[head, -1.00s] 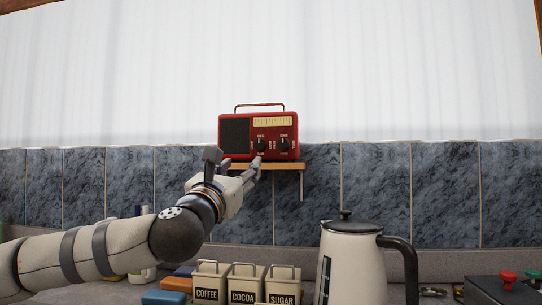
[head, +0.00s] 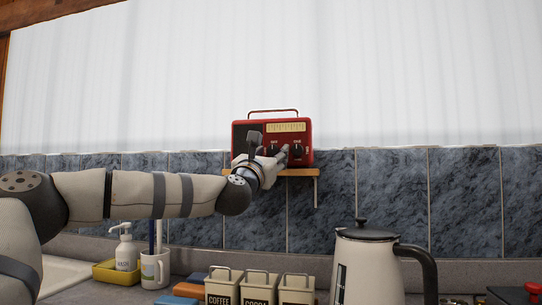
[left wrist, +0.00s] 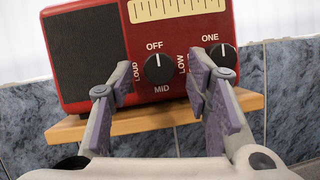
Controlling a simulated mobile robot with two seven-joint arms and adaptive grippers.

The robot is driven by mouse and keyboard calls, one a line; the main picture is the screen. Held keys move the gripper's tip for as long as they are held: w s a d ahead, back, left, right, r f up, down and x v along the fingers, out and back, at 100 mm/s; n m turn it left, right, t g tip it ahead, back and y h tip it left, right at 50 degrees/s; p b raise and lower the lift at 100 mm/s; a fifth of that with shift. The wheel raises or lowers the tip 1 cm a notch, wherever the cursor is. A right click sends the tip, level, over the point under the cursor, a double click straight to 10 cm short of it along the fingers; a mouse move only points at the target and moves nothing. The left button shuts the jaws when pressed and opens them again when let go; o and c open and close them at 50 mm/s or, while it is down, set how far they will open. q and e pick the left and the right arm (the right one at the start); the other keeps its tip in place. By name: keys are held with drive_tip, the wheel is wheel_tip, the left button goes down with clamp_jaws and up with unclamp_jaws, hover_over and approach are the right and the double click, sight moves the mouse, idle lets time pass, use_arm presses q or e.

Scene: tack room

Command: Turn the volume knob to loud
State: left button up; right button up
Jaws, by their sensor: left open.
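The red radio (head: 303,131) stands on a small wooden shelf. In the left wrist view the radio (left wrist: 103,22) has two dark knobs on its front. The volume knob (left wrist: 158,68) has OFF above, LOUD at its left, MID below and LOW at its right; its white mark points up toward OFF. My left gripper (head: 272,154) is in front of the radio and partly hides its knobs. In the left wrist view the open fingers (left wrist: 159,75) stand on either side of the volume knob; I cannot tell whether they touch it. My right gripper is out of view.
A second knob (left wrist: 223,55), marked ONE, sits close right of the right finger. The shelf (left wrist: 150,118) juts out below the radio. On the counter are a kettle (head: 368,270), labelled canisters (head: 257,290), a mug (head: 155,268) and a soap bottle (head: 126,252).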

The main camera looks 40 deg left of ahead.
use_arm(q)
drive_tip(key=shift+s+r, duration=0.1)
drive_tip(key=shift+s, duration=0.05)
clamp_jaws()
